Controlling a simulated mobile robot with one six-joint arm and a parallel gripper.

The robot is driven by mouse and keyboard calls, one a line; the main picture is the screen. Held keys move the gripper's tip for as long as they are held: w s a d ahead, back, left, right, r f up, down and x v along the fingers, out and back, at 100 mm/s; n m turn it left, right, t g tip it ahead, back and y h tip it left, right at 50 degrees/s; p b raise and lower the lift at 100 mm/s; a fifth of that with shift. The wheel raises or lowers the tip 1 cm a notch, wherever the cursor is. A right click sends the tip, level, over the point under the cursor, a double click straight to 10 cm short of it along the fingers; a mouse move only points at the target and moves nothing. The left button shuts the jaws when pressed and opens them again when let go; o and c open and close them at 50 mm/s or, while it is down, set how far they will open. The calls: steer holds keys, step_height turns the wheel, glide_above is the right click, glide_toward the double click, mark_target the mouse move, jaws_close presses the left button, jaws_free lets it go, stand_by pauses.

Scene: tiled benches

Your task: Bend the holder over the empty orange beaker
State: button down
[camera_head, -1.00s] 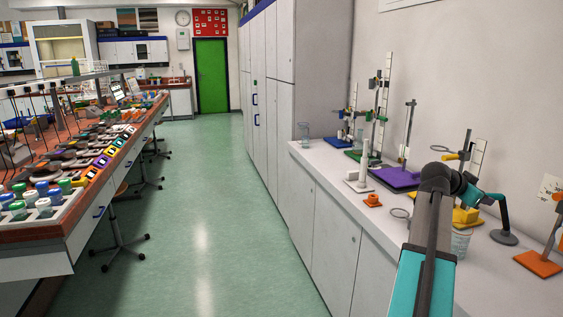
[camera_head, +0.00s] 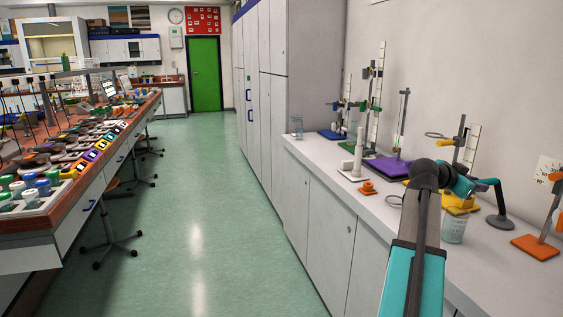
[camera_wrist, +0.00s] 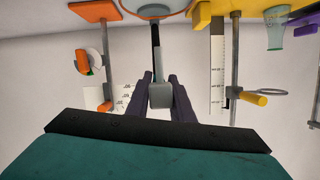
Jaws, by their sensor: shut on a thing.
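A dark bendable holder stands on the right bench with its round base flat. Its curved neck (camera_head: 496,190) rises and bends left to my gripper (camera_head: 474,187). In the wrist view my gripper (camera_wrist: 161,88) is shut on the holder's grey block-like head (camera_wrist: 161,96), with the dark neck running to a grey disc. No clearly orange beaker shows. A clear beaker (camera_head: 453,229) stands left of the holder, near the bench's front edge; its contents are hard to tell. A beaker-like glass (camera_wrist: 276,30) shows at the wrist view's upper right.
A yellow-based stand (camera_head: 460,207) is close behind my gripper. An orange-based stand (camera_head: 535,247) is to the right. A purple-based stand (camera_head: 388,167), a small orange piece (camera_head: 367,188) and a white stand (camera_head: 354,175) stand farther along the white bench (camera_head: 350,208).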

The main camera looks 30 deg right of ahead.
steer(key=shift+w+f+b, duration=0.15)
steer(key=shift+f+b, duration=0.15)
steer(key=shift+b, duration=0.7)
steer(key=shift+r+h, duration=0.1)
steer(key=shift+h, duration=0.2)
steer(key=c, duration=1.5)
jaws_free()
steer(key=shift+a, duration=0.15)
steer(key=v, duration=1.3)
steer(key=shift+a, duration=0.3)
steer(key=shift+r, duration=0.1)
steer(key=shift+r+p, duration=0.7)
steer(key=shift+r, duration=1.25)
